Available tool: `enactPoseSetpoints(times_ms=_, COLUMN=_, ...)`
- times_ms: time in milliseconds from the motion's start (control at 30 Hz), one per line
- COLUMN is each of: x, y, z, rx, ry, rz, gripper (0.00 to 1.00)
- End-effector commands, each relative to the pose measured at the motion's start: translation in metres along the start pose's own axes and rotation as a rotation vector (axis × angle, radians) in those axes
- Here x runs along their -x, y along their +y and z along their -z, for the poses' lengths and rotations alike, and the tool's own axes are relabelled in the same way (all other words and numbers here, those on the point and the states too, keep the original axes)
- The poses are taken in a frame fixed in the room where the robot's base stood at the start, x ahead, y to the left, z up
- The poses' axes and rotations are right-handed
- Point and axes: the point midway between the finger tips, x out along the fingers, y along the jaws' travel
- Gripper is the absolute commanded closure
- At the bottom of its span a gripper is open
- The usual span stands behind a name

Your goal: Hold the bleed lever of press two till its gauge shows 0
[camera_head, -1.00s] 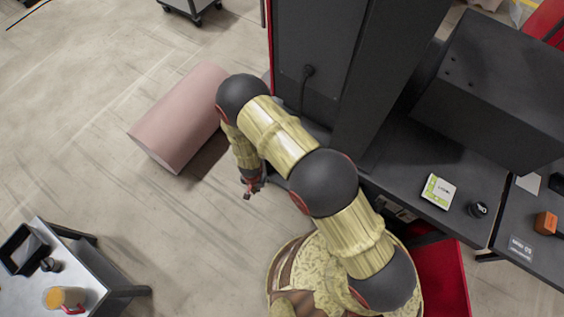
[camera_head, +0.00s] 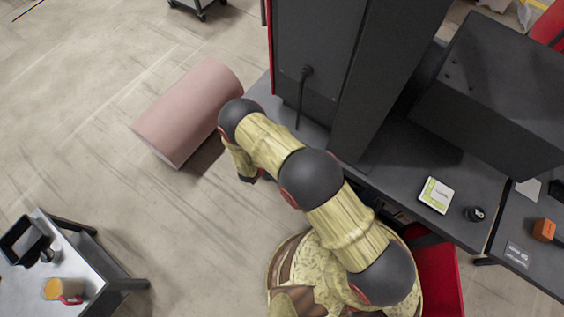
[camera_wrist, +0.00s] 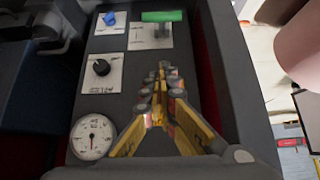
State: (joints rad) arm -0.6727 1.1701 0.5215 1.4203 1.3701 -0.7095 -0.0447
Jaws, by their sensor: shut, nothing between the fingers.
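In the wrist view, a dark control panel (camera_wrist: 125,95) carries a round white gauge (camera_wrist: 92,137) at lower left; its reading is too small to tell. Above the gauge is a black knob (camera_wrist: 101,67), and a small blue control (camera_wrist: 109,18) sits at the top left. A green-topped handle (camera_wrist: 161,16) stands at the top. I cannot tell which of these is the bleed lever or which press this is; the labels are unreadable. My gripper (camera_wrist: 164,75) is shut and empty over the panel, right of the black knob and below the green handle. The head view mostly hides it.
In the head view, a tall dark machine (camera_head: 320,60) stands on a dark bench (camera_head: 395,160) beside my arm. A pink cylinder (camera_head: 188,110) lies on the floor to the left. A cart (camera_head: 85,265) with an orange jug (camera_head: 64,290) is at lower left. Open floor lies between.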

Motion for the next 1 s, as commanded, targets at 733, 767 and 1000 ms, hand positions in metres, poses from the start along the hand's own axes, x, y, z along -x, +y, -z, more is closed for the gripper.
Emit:
enactPoseSetpoints(times_ms=733, x=-0.105, y=0.001, z=-0.002, rx=-0.001, ry=-0.001, rz=-0.001, gripper=1.0)
enactPoseSetpoints(times_ms=767, x=-0.105, y=0.0, z=-0.009, rx=0.004, ry=-0.002, rz=0.001, gripper=1.0)
enactPoseSetpoints(times_ms=1000, x=-0.109, y=0.0, z=-0.035, rx=0.002, ry=-0.002, rz=0.001, gripper=1.0)
